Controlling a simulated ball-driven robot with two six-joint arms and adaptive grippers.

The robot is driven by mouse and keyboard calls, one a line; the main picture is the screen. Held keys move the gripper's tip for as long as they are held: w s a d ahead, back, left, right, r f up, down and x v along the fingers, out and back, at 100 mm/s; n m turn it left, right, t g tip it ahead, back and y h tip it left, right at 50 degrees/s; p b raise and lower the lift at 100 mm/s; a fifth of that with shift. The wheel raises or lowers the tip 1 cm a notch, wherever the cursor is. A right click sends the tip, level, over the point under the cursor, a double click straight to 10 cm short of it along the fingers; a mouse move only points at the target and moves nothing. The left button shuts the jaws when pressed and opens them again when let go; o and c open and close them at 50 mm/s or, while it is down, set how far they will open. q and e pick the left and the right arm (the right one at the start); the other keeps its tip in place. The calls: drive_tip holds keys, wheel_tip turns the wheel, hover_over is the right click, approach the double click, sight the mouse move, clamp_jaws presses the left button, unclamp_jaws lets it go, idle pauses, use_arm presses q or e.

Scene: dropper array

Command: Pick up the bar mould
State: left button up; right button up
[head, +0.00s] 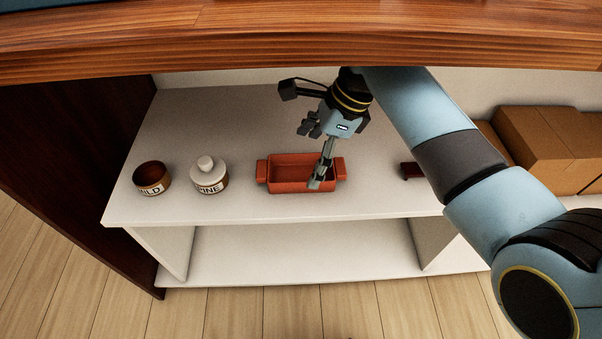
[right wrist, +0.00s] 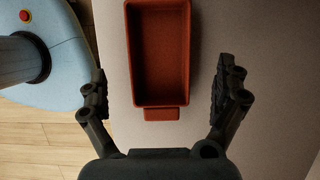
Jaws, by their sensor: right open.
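The bar mould is most likely the orange-red rectangular tray (head: 288,187) with a tab handle at each end, sitting upright on the white shelf. My right gripper (head: 318,178) reaches down over the right end of the mould. In the right wrist view the open fingers (right wrist: 162,72) stand apart on either side of the empty mould (right wrist: 158,97), with gaps between them and its long walls. The near tab handle lies between the fingers, close to the palm. Nothing is held. My left gripper is not in view.
A brown open pot (head: 152,178) and a white lidded jar (head: 209,176) stand left of the mould. A small dark red object (head: 411,170) lies to the right, partly behind my arm. Cardboard boxes (head: 540,145) stand far right. A wooden top (head: 300,40) crosses the upper view.

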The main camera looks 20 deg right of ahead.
sight(298, 177)
drive_tip(key=b+x, duration=0.2)
drive_tip(key=x, duration=0.2)
drive_tip(key=shift+f, duration=0.35)
drive_tip(key=shift+r, duration=0.15)
drive_tip(key=c, duration=1.3)
